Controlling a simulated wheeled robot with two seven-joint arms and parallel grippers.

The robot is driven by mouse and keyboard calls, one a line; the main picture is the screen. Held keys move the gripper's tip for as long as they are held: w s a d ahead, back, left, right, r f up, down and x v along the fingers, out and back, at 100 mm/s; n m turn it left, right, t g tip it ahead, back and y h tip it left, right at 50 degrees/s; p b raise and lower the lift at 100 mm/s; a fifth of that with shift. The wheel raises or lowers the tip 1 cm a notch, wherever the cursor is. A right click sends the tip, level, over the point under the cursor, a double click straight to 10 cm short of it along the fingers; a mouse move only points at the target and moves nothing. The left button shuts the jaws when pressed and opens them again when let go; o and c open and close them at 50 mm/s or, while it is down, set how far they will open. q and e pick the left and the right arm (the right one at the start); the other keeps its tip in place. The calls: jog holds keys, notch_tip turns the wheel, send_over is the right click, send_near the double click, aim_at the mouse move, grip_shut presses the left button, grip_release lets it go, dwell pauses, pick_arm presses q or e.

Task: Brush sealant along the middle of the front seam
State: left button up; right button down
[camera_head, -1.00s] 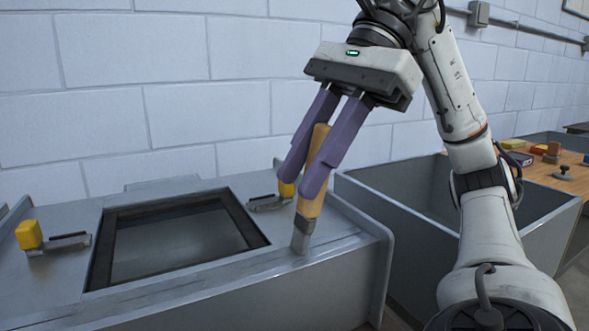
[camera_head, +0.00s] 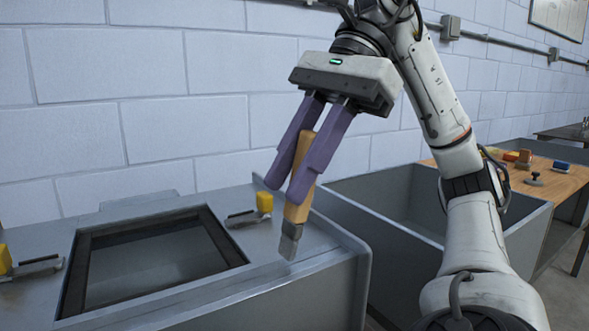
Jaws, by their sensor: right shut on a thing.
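My right gripper (camera_head: 294,191) has purple fingers and is shut on the wooden handle of a sealant brush (camera_head: 297,210). The brush points down, slightly tilted, with its grey tip (camera_head: 289,244) over the right part of the front edge of the metal duct (camera_head: 320,235). I cannot tell whether the tip touches the metal. The front seam (camera_head: 215,287) runs along the duct's top front edge, below the dark-framed opening (camera_head: 150,258). My left gripper is out of view.
Clamps with yellow handles stand right (camera_head: 264,202) and left (camera_head: 5,260) of the opening. A grey open bin (camera_head: 375,198) stands to the right. Beyond it a wooden table (camera_head: 560,178) holds several small items. A block wall is behind.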

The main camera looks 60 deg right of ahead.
notch_tip(320, 180, up, 6)
jog(key=p, duration=0.5)
jog(key=shift+f, duration=0.1)
dwell(0.7)
